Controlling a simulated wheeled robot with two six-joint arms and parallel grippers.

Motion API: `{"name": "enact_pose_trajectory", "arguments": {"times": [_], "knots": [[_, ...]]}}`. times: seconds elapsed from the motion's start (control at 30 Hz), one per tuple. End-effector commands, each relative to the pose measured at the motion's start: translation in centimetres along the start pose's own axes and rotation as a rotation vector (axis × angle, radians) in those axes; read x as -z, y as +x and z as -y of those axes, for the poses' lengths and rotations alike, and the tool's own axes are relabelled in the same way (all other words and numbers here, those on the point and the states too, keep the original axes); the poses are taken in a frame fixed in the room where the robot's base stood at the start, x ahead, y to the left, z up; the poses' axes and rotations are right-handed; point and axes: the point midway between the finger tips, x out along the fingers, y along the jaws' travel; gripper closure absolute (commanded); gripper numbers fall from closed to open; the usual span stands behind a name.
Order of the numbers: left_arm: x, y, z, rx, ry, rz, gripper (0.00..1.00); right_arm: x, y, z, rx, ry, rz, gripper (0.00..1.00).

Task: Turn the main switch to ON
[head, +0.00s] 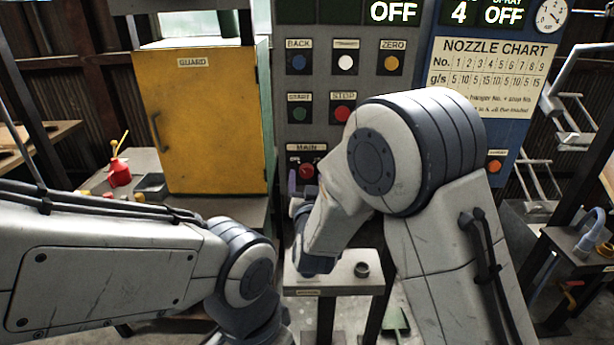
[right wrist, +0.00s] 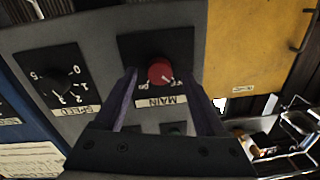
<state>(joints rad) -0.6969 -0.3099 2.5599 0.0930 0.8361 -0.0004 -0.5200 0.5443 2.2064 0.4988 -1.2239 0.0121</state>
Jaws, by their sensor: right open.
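The main switch (head: 306,171) is a red round knob on a black plate marked MAIN, low on the grey control panel. It also shows upside down in the right wrist view (right wrist: 160,71). A white mark on the knob points down and right there, towards small lettering too blurred to read surely. My right gripper (head: 301,186) is in front of the switch. In the right wrist view its two purple fingers (right wrist: 162,82) are apart, one on each side of the knob, with nothing held. Contact cannot be told. My left gripper is out of view.
Above are the START (head: 300,111) and STOP (head: 342,112) buttons and an OFF display (head: 394,12). A speed dial (right wrist: 60,88) sits beside the switch. A yellow guard cabinet (head: 195,120) stands left; a small stand (head: 335,280) is below the panel.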

Motion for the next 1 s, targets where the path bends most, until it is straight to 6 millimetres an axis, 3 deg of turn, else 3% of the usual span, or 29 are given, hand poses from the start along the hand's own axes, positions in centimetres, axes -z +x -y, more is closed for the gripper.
{"name": "enact_pose_trajectory", "arguments": {"times": [0.33, 0.37, 0.53, 0.57, 0.77, 1.0], "knots": [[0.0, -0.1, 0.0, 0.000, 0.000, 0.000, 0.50, 0.0, 0.6, 0.0, 0.000, 0.000, 0.001, 0.28], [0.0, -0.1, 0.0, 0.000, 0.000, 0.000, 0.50, 0.0, 0.6, 0.0, 0.000, 0.000, 0.001, 0.31], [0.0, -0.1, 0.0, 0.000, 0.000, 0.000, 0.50, 0.0, 0.6, 0.0, 0.000, 0.000, 0.001, 0.96], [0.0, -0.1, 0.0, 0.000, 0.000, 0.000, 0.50, 0.0, 0.6, 0.0, 0.000, 0.000, 0.000, 1.00], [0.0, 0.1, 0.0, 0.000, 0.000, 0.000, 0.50, -0.1, 0.6, 0.0, 0.001, 0.008, -0.001, 1.00], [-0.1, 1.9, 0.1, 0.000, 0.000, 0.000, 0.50, -0.4, 0.6, 0.0, 0.003, 0.090, -0.007, 1.00]]}}
